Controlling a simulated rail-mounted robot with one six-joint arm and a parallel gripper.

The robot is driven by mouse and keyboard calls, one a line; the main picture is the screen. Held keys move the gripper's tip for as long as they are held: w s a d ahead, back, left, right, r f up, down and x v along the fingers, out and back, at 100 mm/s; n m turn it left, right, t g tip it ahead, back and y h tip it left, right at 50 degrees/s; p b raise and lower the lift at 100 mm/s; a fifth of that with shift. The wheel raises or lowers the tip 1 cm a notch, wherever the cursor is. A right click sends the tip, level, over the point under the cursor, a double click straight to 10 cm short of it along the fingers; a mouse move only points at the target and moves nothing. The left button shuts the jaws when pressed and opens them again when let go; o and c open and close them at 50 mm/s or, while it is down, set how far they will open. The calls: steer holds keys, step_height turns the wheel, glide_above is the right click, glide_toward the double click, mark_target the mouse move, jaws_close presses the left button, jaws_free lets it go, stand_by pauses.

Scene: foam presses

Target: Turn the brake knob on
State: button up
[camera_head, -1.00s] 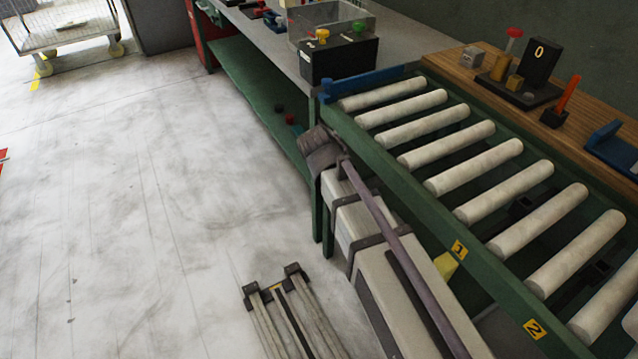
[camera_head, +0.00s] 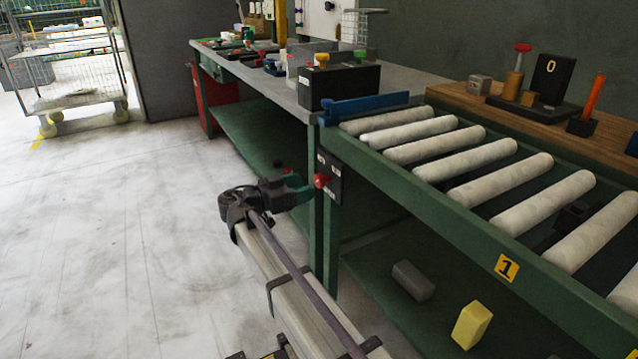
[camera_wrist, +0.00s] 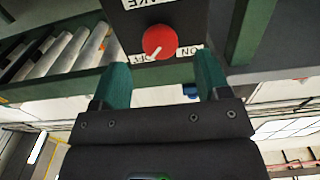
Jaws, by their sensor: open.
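The brake knob (camera_head: 321,181) is red and sits on a dark panel (camera_head: 334,190) on the green frame's front leg. In the wrist view the knob (camera_wrist: 160,41) is close ahead, seen upside down, with OFF and ON labels on its panel (camera_wrist: 177,13). Its white pointer line points to the lower left, toward the OFF label. My gripper (camera_head: 298,189) is just left of the knob in the head view. In the wrist view its two teal fingers (camera_wrist: 162,76) are open and apart, with the knob in line with the gap between them. I see no contact.
The roller conveyor (camera_head: 420,175) runs to the right of the leg. A grey block (camera_head: 413,280) and a yellow block (camera_head: 471,325) lie on the green lower shelf. A workbench (camera_head: 270,55) stands behind. The floor at left is clear, with a wire cart (camera_head: 70,85) beyond.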

mark_target(317, 182)
steer(key=x, duration=0.6)
steer(key=c, duration=0.9)
